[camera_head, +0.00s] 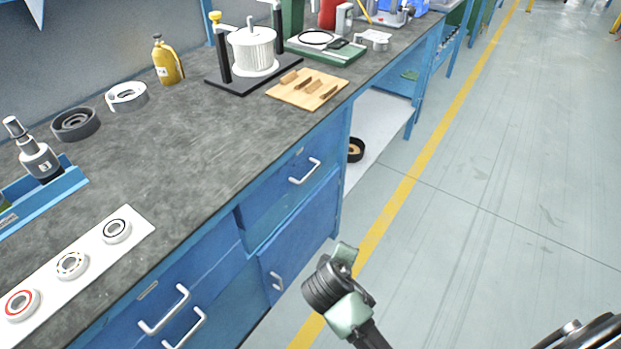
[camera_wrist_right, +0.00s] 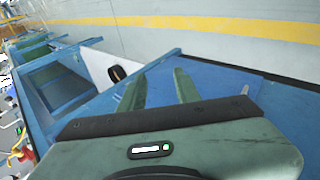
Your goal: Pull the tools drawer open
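The bench has blue drawer fronts along its near side. One drawer (camera_head: 275,190) has a pale bar handle (camera_head: 305,172) and a small label too small to read. Two more pale handles (camera_head: 165,310) (camera_head: 185,328) sit on the fronts at the lower left. I cannot tell which drawer is the tools drawer. My right gripper (camera_head: 344,257) is low beside the bench, near the lower blue door (camera_head: 300,240); its fingers are hidden in the head view. In the right wrist view its two fingers (camera_wrist_right: 159,78) are apart, with nothing seen between them. My left gripper is not in view.
The worktop (camera_head: 185,150) holds a white strip (camera_head: 135,225) with several bearings, a yellow bottle (camera_head: 167,62) and a wooden board (camera_head: 310,90). An open shelf (camera_head: 385,125) with a black round part (camera_head: 356,150) lies beyond the drawers. The floor (camera_head: 500,160) at right is clear.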

